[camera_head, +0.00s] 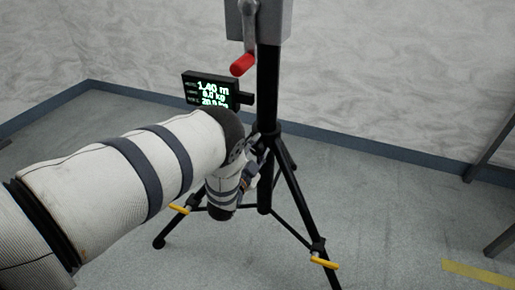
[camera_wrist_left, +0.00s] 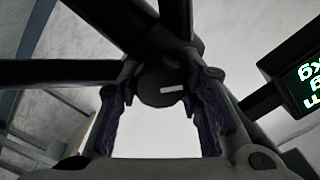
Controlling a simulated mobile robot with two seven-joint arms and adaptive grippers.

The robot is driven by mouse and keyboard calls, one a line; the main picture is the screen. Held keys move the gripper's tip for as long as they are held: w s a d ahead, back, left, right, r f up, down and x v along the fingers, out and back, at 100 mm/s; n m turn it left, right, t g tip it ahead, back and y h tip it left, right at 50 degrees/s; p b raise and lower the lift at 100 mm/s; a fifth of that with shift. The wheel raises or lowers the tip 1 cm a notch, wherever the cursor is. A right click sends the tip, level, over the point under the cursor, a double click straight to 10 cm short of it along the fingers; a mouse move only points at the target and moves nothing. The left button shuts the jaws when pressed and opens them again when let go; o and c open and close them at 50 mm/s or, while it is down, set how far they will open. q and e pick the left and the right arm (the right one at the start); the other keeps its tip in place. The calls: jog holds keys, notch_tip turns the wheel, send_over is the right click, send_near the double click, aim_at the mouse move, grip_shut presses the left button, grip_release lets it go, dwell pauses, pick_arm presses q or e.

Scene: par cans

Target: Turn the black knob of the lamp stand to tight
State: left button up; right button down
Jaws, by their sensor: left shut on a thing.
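The lamp stand (camera_head: 268,85) is a black tripod with an upright post and spread legs, right of centre in the head view. In the left wrist view the black knob (camera_wrist_left: 158,88) is round, with a short pale mark on its face. My left gripper (camera_wrist_left: 165,84) has one finger on each side of the knob and is shut on it. In the head view my left gripper (camera_head: 252,160) is at the stand's leg hub, partly hidden by my arm; the knob cannot be made out there. My right gripper is not in view.
A small display (camera_head: 210,90) reading 1.40 m on its top line sits left of the post, above my left forearm. A red crank handle (camera_head: 242,65) hangs from the grey box (camera_head: 272,20) on the post. Yellow foot levers (camera_head: 324,261) sit low on the legs. Open floor lies right.

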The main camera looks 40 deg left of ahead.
pick_arm(q)
jog(key=m, duration=0.3)
jog(key=shift+m, duration=0.4)
jog(key=shift+m+b, duration=0.45)
jog(key=shift+m, duration=1.25)
jog(key=o, duration=1.2)
jog(key=shift+c, duration=0.2)
jog(key=v, duration=1.2)
